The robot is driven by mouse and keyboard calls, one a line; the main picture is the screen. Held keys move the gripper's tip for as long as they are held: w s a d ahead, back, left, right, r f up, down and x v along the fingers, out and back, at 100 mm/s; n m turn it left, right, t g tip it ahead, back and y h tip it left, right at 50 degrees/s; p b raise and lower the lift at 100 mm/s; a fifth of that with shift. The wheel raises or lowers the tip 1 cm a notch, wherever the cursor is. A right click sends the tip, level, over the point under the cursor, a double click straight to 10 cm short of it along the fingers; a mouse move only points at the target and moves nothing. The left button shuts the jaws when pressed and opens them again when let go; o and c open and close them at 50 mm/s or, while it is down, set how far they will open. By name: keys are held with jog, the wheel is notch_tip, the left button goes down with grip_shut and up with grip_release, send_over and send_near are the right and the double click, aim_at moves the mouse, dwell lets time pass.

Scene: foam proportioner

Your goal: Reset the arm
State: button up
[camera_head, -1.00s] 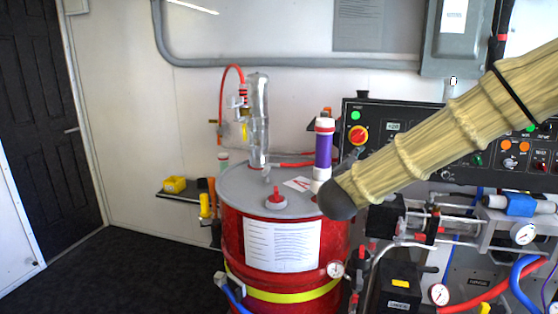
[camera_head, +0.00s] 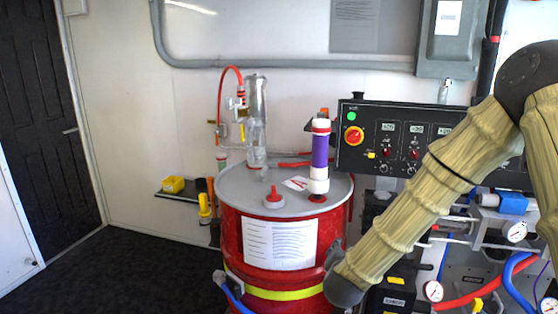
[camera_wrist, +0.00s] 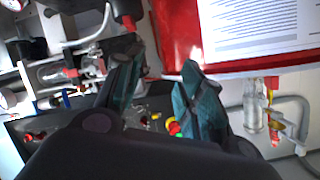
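My arm (camera_head: 420,215), in a beige ribbed sleeve, reaches in from the right in the head view. Its dark lower end (camera_head: 345,288) is in front of the right side of the red drum (camera_head: 235,235). The gripper fingers cannot be made out clearly in the head view. In the wrist view my gripper (camera_wrist: 160,88) has its two dark teal fingers spread apart, with nothing between them. The drum (camera_wrist: 172,35) lies beyond the fingertips at the top, with its white label (camera_wrist: 255,28) at the upper right.
A black control panel (camera_head: 350,158) with knobs and displays is behind my arm. Pipes, gauges (camera_head: 433,291) and hoses (camera_head: 520,272) crowd the lower right. A purple cylinder (camera_head: 320,150) and a clear cylinder (camera_head: 257,110) stand on the drum lid. The floor (camera_head: 120,270) at left is clear.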

jog(key=s+f+n+g+y, duration=0.1)
jog(key=s+f+n+g, duration=0.15)
jog(key=s+f, duration=0.8)
jog(key=s+f+n+g+y, duration=0.2)
jog(key=s+f+g, duration=0.35)
jog(key=f, duration=0.85)
jog(key=s+d+f+n+g, duration=0.1)
jog(key=s+f+g, duration=0.1)
jog(key=s, duration=0.8)
jog(key=s+d+f+n+g+p, duration=0.1)
jog(key=s+f, duration=0.4)
jog(key=s, duration=0.5)
jog(key=s+d+f+n+g, duration=0.1)
jog(key=s+f, duration=0.3)
jog(key=s, duration=0.7)
jog(key=shift+d+g+p, duration=0.4)
jog(key=shift+d+g, duration=0.25)
jog(key=shift+g, duration=0.15)
jog(key=shift+n, duration=0.25)
